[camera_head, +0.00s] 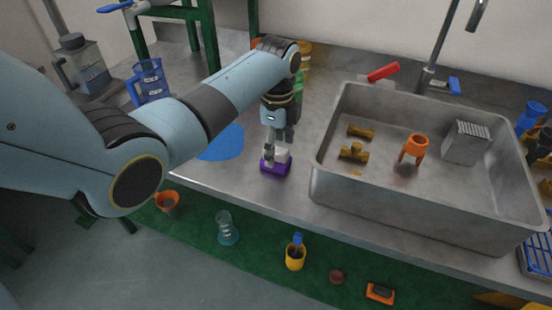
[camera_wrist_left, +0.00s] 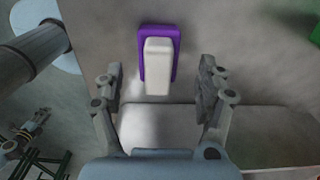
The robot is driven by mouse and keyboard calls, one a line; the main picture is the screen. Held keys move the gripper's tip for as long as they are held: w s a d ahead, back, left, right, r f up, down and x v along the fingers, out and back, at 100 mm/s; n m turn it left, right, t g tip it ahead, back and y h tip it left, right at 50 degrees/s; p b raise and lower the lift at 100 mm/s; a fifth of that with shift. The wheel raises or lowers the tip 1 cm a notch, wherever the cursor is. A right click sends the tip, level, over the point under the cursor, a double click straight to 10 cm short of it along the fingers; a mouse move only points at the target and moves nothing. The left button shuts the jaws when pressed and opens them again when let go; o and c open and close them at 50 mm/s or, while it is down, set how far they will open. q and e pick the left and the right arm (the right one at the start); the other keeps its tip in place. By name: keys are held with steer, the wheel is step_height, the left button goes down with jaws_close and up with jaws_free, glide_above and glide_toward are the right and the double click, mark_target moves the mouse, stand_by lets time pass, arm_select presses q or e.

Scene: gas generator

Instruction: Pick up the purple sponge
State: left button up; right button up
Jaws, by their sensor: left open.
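The purple sponge (camera_head: 276,166) lies on the metal counter left of the sink, with a white block-like part on top. In the left wrist view the purple sponge (camera_wrist_left: 143,62) shows as a purple rim around the white part, just beyond the fingertips. My left gripper (camera_head: 279,150) is right above the sponge and points down. In the left wrist view my left gripper (camera_wrist_left: 160,80) is open, one finger to each side of the sponge's near end. I cannot tell whether a finger touches it. My right gripper does not show.
A metal sink (camera_head: 325,180) stands right of the sponge and holds brown fittings (camera_head: 353,152), an orange stand (camera_head: 414,148) and a grey grater-like block (camera_head: 467,142). A blue disc (camera_head: 220,143) lies to the left. The counter's front edge is close to the sponge.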

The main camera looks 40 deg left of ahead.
mark_target(276, 156)
arm_select(q)
step_height(276, 156, down, 3)
steer(key=shift+s+a+f, duration=0.1)
steer(key=shift+s+f, duration=0.05)
steer(key=shift+f, duration=0.05)
steer(key=shift+c, duration=0.4)
steer(key=c, duration=1.1)
steer(key=shift+o, duration=0.2)
step_height(276, 156, up, 10)
steer(key=shift+r+p, duration=0.1)
steer(key=shift+p, duration=0.2)
